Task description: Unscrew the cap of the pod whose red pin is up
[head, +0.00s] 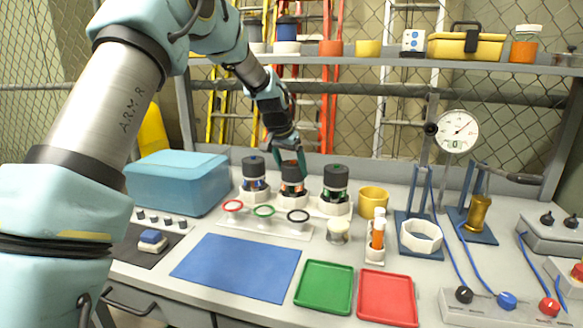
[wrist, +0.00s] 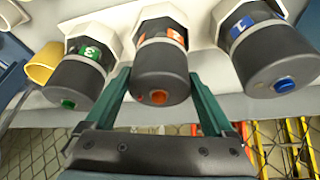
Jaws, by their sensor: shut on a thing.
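Three pods with dark caps stand in a row in white holders. The middle pod (head: 292,189) has an orange-red label and an orange-red spot on its cap (wrist: 161,84). The left pod (head: 254,178) has a blue label and a blue cap spot; in the wrist view this pod (wrist: 268,60) is on the right. The right pod (head: 335,184) has a green label and a green spot. My gripper (head: 287,160) reaches down from above, its green fingers (wrist: 160,88) on either side of the middle cap, shut on it.
A rack with red, green and black rings (head: 265,222) lies in front of the pods. A teal box (head: 178,182) stands left, a yellow cup (head: 373,202) right. Blue mat (head: 238,267), green tray (head: 324,287) and red tray (head: 387,297) are empty. A shelf runs behind.

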